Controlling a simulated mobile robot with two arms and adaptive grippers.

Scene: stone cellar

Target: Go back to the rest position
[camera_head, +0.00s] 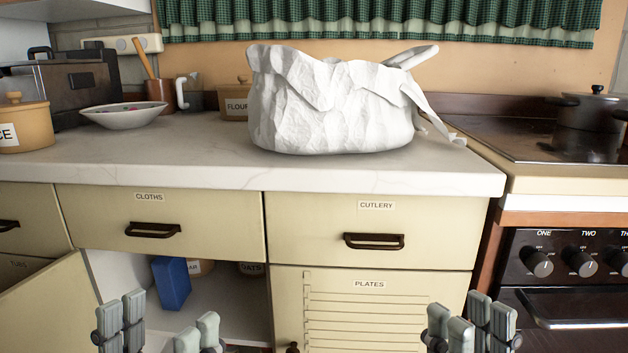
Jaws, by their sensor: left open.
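My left gripper (158,325) is at the bottom left, its fingers pointing up with a clear gap between them. It is open and empty, in front of the open lower cupboard. My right gripper (470,325) is at the bottom right, in front of the right edge of the PLATES door (375,310). Its fingers point up close to each other, and I cannot tell whether they are shut. Nothing shows between them. The lower parts of both grippers are cut off by the picture edge.
A crumpled white bag (330,105) stands on the worktop (200,160). A cupboard door (50,310) hangs open at the left; a blue box (171,283) stands inside. CLOTHS (190,220) and CUTLERY (320,235) drawers are shut. An oven (570,275) is at the right, a pot (590,110) above.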

